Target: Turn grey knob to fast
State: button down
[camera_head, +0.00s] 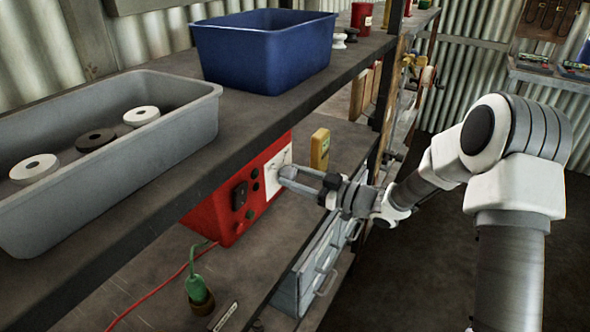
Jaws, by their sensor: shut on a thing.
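A red box-shaped device (236,206) stands on the lower shelf, with a white panel (275,172) and several dark controls on its front face. My gripper (287,175) reaches in from the right, level with the white panel, and its fingers are shut at the panel's face. The grey knob is not clearly visible; the fingers cover the spot where they close, and the lettering on the panel is too small to read.
The upper shelf (190,165) overhangs the device and holds a grey bin (200,92) with several rolls and a blue bin (262,40). A yellow item (320,149) stands just behind my gripper.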

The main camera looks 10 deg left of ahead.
jog(key=shift+m+p, duration=0.45)
jog(key=shift+m, duration=0.35)
jog(key=shift+c, duration=1.4)
grip_release()
jog(key=v, duration=1.7)
jog(key=shift+s+d, duration=0.15)
jog(key=shift+d, duration=0.05)
jog(key=shift+p, duration=0.3)
